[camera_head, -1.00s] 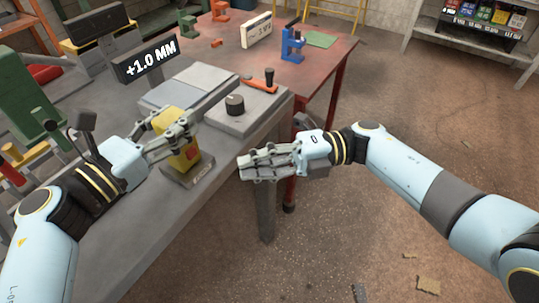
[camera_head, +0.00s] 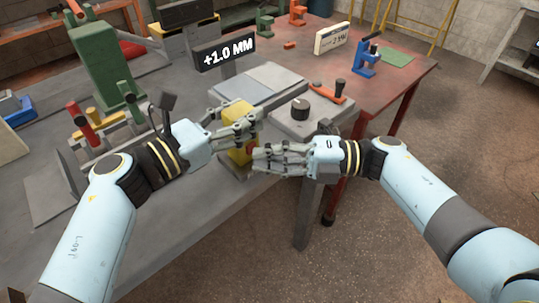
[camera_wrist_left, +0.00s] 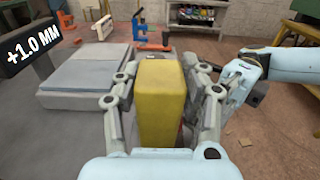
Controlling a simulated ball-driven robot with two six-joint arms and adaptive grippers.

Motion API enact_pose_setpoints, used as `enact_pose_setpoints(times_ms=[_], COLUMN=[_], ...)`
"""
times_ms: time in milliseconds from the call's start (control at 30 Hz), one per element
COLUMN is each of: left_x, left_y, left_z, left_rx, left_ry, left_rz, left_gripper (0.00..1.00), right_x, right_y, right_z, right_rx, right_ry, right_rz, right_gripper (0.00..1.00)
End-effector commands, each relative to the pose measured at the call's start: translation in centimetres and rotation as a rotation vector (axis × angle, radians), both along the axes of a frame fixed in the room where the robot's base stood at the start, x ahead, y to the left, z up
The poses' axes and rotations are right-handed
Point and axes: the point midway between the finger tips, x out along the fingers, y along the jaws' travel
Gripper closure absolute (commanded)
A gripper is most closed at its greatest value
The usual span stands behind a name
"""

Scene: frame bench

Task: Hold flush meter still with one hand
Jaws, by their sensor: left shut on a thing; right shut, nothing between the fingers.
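The flush meter, a yellow block (camera_head: 238,156) with a red spot on its side, stands upright at the bench's near edge. My left gripper (camera_head: 240,125) is shut on it from the left. In the left wrist view the yellow block (camera_wrist_left: 160,105) sits between the two fingers, which press its sides. My right gripper (camera_head: 262,160) is shut and empty, its fingertips just right of the block beside the red spot. Whether they touch it I cannot tell. The fingers partly hide the block and its foot. A dark display (camera_head: 225,55) behind reads +1.0 MM.
A grey plate (camera_head: 262,83) and a box with a black knob (camera_head: 300,108) lie behind the meter. A green press (camera_head: 102,65) and red and yellow handles (camera_head: 82,122) stand left. A red table (camera_head: 400,85) adjoins the bench. Open floor (camera_head: 400,260) lies at right.

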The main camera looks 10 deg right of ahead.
Motion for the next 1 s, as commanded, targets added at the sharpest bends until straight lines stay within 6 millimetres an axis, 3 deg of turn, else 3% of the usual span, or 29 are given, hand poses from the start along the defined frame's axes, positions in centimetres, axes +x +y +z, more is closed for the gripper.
enact_pose_setpoints(times_ms=[167,567,767,1000], left_x=[-0.1,-0.2,-0.2,-0.1], left_y=[0.0,-0.1,0.0,0.0], left_z=[-0.1,-0.3,-0.3,-0.2], left_rx=[-0.001,0.000,0.002,0.001], left_ry=[0.002,0.007,0.006,0.005], left_rz=[-0.001,-0.004,-0.003,-0.002], left_gripper=[0.94,0.94,0.95,0.95], right_x=[1.3,0.6,-2.4,-3.1], right_y=[0.9,0.4,-1.9,-7.6], right_z=[0.1,0.1,-0.1,-0.2], right_rx=[0.001,0.000,-0.003,-0.005], right_ry=[-0.002,-0.004,-0.001,0.001], right_rz=[0.000,-0.002,0.000,0.001], right_gripper=[1.00,1.00,1.00,1.00])
